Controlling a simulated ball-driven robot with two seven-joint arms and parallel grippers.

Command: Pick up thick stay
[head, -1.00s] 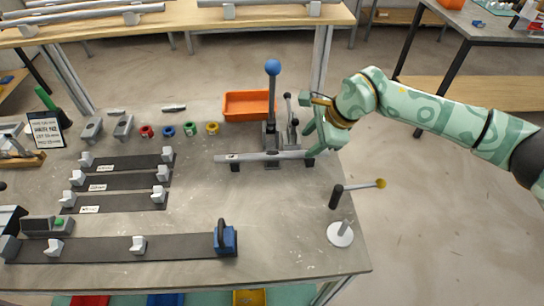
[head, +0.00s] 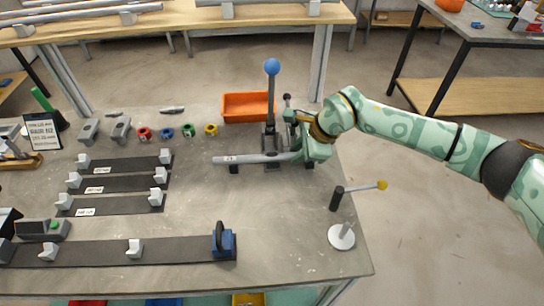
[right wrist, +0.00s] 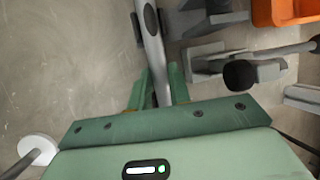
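A grey tube (head: 240,159) with a small white label lies across dark supports in front of the lever press; I cannot tell from its look alone whether it is the thick stay. My right gripper (head: 299,152) is at the tube's right end. In the right wrist view the tube (right wrist: 152,42) runs down to between the green fingers (right wrist: 161,88), one on each side of it. Whether they are clamped on it cannot be told. My left gripper is not in view.
The lever press (head: 270,115) with a blue knob stands right behind the tube, with an orange bin (head: 247,106) behind it. A stand with a yellow-tipped arm (head: 358,188) is to the right. Dark racks (head: 120,182) with grey blocks lie left.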

